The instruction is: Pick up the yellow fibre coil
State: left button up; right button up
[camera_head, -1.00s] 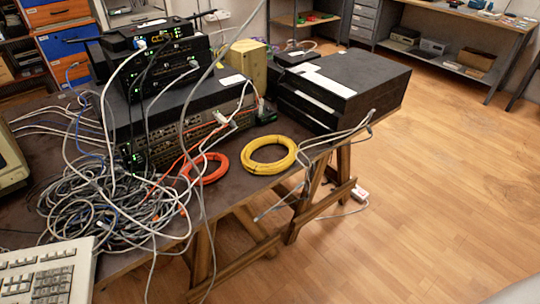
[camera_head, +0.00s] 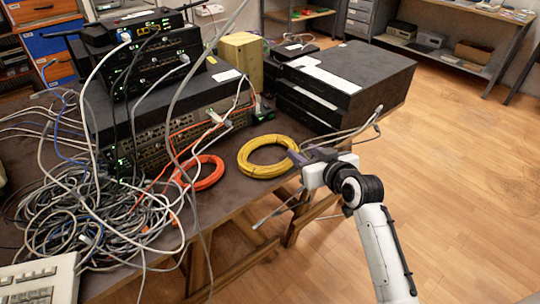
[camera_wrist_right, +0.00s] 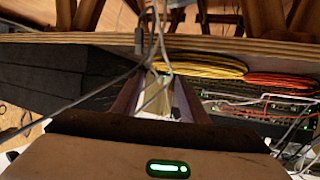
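The yellow fibre coil (camera_head: 264,157) lies flat near the front edge of the dark table, and in the wrist view it shows edge-on (camera_wrist_right: 205,65). My right gripper (camera_head: 299,156) has come in from the lower right, with its fingers close to the coil's right side. In the wrist view its two fingers (camera_wrist_right: 157,82) are apart, with thin grey cables in line with the gap; the coil lies to the right of the fingers. I cannot tell whether a finger touches the coil. My left gripper is not in view.
An orange-red coil (camera_head: 202,173) lies left of the yellow one. Black stacked boxes (camera_head: 345,85) stand behind it, with grey cables (camera_head: 350,133) hanging over the table edge by my gripper. A cable tangle (camera_head: 85,225) and networking gear (camera_head: 165,120) fill the left.

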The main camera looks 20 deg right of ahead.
aim_at(291, 144)
jog(key=b+x, duration=0.1)
jog(key=x, duration=0.6)
jog(key=shift+w+f, duration=0.1)
jog(key=shift+c, duration=0.2)
grip_shut()
